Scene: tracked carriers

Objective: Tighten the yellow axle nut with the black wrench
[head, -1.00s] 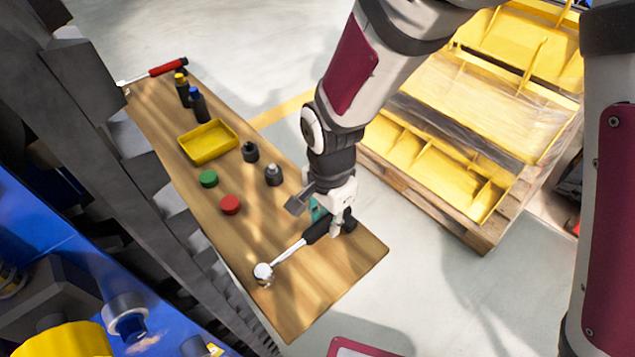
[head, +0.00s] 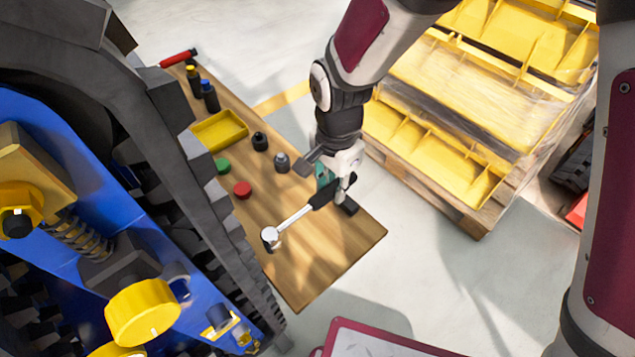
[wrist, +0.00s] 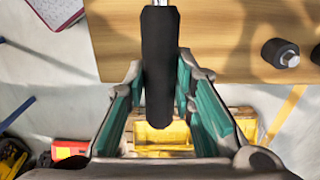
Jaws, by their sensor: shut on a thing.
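The black wrench has a black handle (head: 322,194), a silver shaft (head: 294,218) and a round silver head (head: 270,238). My gripper (head: 341,188) is shut on the handle, with the wrench over the near end of the wooden table. In the wrist view the handle (wrist: 160,65) stands between my green-padded fingers, and the head is out of frame. On the blue carrier at left are a yellow hexagonal nut-like part (head: 16,208) with a dark centre and a larger yellow round part (head: 142,312). I cannot tell which is the axle nut.
The wooden table (head: 330,255) holds a yellow tray (head: 219,131), red (head: 243,190) and green caps, black fittings, bottles and a red-handled tool (head: 178,58). Dark track (head: 215,215) borders the table at left. A pallet (head: 430,190) with yellow bins stands right.

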